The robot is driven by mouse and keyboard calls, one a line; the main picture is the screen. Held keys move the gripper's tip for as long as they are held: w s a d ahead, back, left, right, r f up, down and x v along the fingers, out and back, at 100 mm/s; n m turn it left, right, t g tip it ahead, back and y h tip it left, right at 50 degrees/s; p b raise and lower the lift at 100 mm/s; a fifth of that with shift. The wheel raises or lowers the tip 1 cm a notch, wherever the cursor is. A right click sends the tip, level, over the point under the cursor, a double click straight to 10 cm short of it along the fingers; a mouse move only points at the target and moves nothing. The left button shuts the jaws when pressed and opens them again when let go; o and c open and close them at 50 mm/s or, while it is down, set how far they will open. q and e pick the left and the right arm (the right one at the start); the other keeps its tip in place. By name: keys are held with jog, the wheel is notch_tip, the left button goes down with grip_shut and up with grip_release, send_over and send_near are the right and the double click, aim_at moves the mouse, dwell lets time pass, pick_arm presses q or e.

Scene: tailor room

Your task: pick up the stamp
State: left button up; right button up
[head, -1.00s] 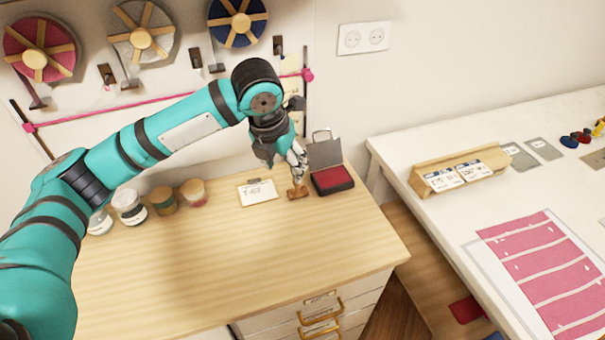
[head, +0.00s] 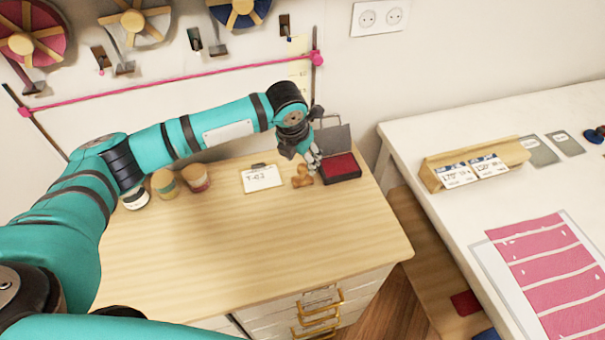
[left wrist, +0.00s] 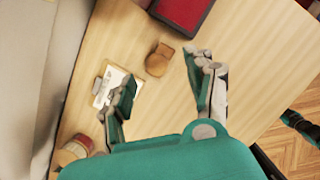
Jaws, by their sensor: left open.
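The stamp (head: 302,176) is a small brown wooden piece on the wooden cabinet top, just left of the red ink pad (head: 341,166) in its open dark case. In the left wrist view the stamp (left wrist: 157,62) shows a rounded end and lies beyond the fingers, between their directions. My left gripper (head: 312,160) is beside and slightly above the stamp in the head view, near the ink pad. In the left wrist view the left gripper (left wrist: 163,82) has its fingers wide apart with nothing between them.
A white note card (head: 262,178) lies left of the stamp. Several jars (head: 195,177) stand at the back left. The front of the cabinet top (head: 260,250) is clear. A white table (head: 440,210) with a card holder (head: 475,165) stands to the right.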

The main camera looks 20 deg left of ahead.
aim_at(302, 166)
pick_arm(q)
jog(key=shift+f, duration=0.2)
jog(key=shift+f+p, duration=0.35)
jog(key=x, duration=0.1)
jog(key=p+x, duration=0.1)
jog(key=x, duration=0.1)
jog(key=shift+w+a+f, duration=0.25)
jog(key=shift+f, duration=0.35)
grip_shut()
pick_arm(e)
jog(key=shift+w+d+r, duration=0.1)
jog(key=shift+d+r, duration=0.05)
jog(key=shift+r, duration=0.8)
